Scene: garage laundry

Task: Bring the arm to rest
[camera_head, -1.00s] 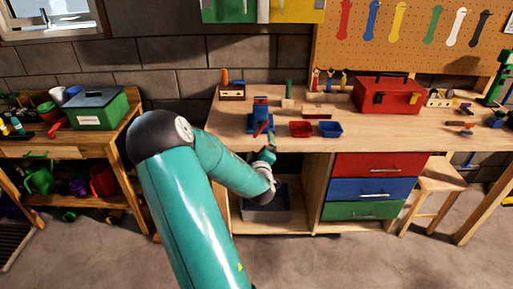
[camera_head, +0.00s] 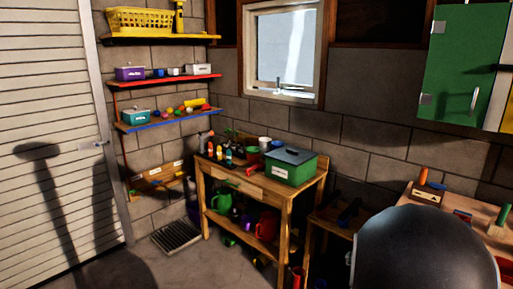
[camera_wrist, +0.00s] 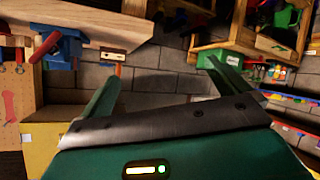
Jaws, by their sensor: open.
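My gripper (camera_wrist: 165,88) shows in the wrist view with its two fingers spread apart. Nothing is between them, and a stone-block wall shows behind the gap. In the head view, a large dark rounded joint of my arm (camera_head: 425,250) fills the lower right. The rest of the arm and the gripper are out of that view. The wrist picture is turned, with bench tops along its upper edge.
A potting bench (camera_head: 257,190) with a green box (camera_head: 290,167) stands by the wall. The workbench (camera_head: 408,201) is at right, partly hidden by my arm. Its blue vise (camera_wrist: 66,48) shows in the wrist view. Floor is clear near the drain grate (camera_head: 176,238).

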